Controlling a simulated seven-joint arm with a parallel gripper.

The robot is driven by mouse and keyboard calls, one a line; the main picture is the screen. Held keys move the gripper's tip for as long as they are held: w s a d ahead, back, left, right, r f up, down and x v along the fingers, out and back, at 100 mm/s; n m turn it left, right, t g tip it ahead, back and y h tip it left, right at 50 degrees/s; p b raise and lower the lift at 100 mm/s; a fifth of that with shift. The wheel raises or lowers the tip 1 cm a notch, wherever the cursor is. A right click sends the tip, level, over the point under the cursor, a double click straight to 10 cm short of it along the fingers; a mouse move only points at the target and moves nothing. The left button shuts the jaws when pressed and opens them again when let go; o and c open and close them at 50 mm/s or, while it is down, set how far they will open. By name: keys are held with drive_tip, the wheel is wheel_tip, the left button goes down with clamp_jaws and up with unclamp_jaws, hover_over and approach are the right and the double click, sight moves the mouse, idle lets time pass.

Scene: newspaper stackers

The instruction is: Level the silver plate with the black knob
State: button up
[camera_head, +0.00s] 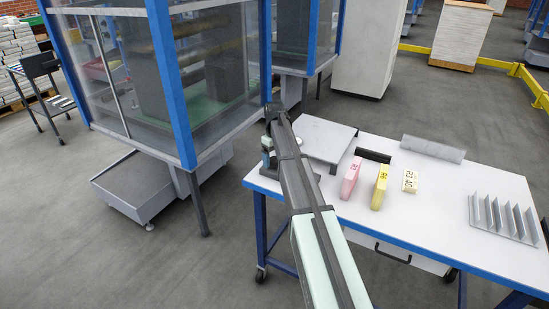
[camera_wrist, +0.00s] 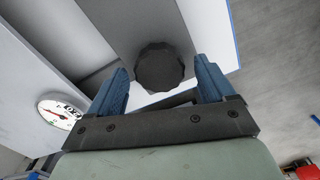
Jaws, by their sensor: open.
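The silver plate (camera_head: 322,137) is a flat grey square top on a stand at the table's back left. In the wrist view, the black knob (camera_wrist: 163,67) is round with a scalloped edge and sits on a grey face. My gripper (camera_wrist: 162,80) is open, with its two blue fingers on either side of the knob in the picture. I cannot tell whether they touch it or how deep they reach. A round white dial with a red needle (camera_wrist: 61,113) shows to the left. In the head view, my arm hides the knob and the fingers.
The white table (camera_head: 440,227) holds a pink box (camera_head: 350,178), a yellow box (camera_head: 379,187), a small pale box (camera_head: 410,181), a black block (camera_head: 373,155), a grey bar (camera_head: 432,149) and a finned rack (camera_head: 503,218). A blue-framed machine (camera_head: 172,82) stands close left of my arm.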

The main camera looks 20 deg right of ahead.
drive_tip(key=shift+c, duration=0.2)
drive_tip(key=c, duration=1)
drive_tip(key=shift+m, duration=0.3)
drive_tip(key=m, duration=0.6)
drive_tip(key=shift+m, duration=0.3)
drive_tip(key=m, duration=0.6)
drive_tip(key=shift+d, duration=0.15)
drive_tip(key=shift+m, duration=0.4)
drive_tip(key=o, duration=1)
